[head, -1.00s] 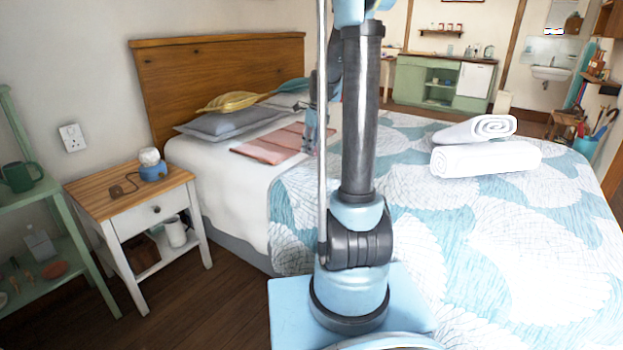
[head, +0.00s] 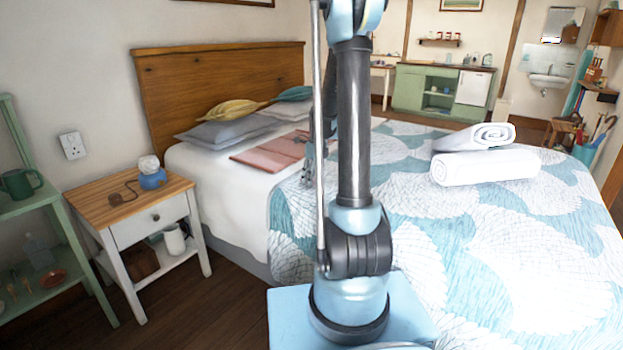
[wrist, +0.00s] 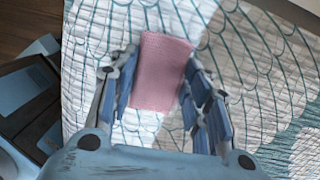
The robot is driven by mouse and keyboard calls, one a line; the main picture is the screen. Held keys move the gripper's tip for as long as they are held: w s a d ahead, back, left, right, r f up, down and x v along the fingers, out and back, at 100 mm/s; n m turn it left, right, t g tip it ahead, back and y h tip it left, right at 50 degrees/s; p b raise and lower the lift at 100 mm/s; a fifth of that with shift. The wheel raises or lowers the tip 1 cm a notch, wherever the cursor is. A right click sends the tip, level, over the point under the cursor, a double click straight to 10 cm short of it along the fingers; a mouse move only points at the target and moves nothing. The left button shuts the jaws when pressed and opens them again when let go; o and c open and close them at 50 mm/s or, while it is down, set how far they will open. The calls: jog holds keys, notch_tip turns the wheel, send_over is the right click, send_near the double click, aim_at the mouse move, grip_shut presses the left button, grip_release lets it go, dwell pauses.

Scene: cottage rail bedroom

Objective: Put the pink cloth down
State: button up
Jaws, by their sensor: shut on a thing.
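The pink cloth (wrist: 162,72) shows in the wrist view as a small folded rectangle between the fingers of my gripper (wrist: 160,88). My gripper is shut on it, over the blue-and-white bedspread (wrist: 240,65). Whether the cloth touches the bedspread is hard to tell. In the head view my gripper (head: 309,168) is partly behind my arm, low by the bed's near-left part, and the held cloth cannot be made out there. A larger flat pink folded textile (head: 268,155) lies on the white sheet, left of my gripper.
The bed (head: 455,235) has pillows (head: 225,132) at the headboard and rolled white towels (head: 485,167) at the right. A wooden-topped nightstand (head: 120,200) stands left of it, with a green shelf (head: 45,200) beyond. Much of the bedspread is clear.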

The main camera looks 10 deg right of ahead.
jog(key=shift+f, duration=0.3)
jog(key=o, duration=1.1)
notch_tip(320, 180, up, 17)
jog(key=d, duration=0.2)
jog(key=s+a+n, duration=0.2)
jog(key=s+n, duration=1)
jog(key=s, duration=0.8)
jog(key=s+f+n+t+h, duration=0.1)
jog(key=s+f+n, duration=1.1)
jog(key=s, duration=0.5)
jog(key=n, duration=0.2)
jog(key=shift+a+n, duration=0.2)
jog(key=shift+n, duration=0.1)
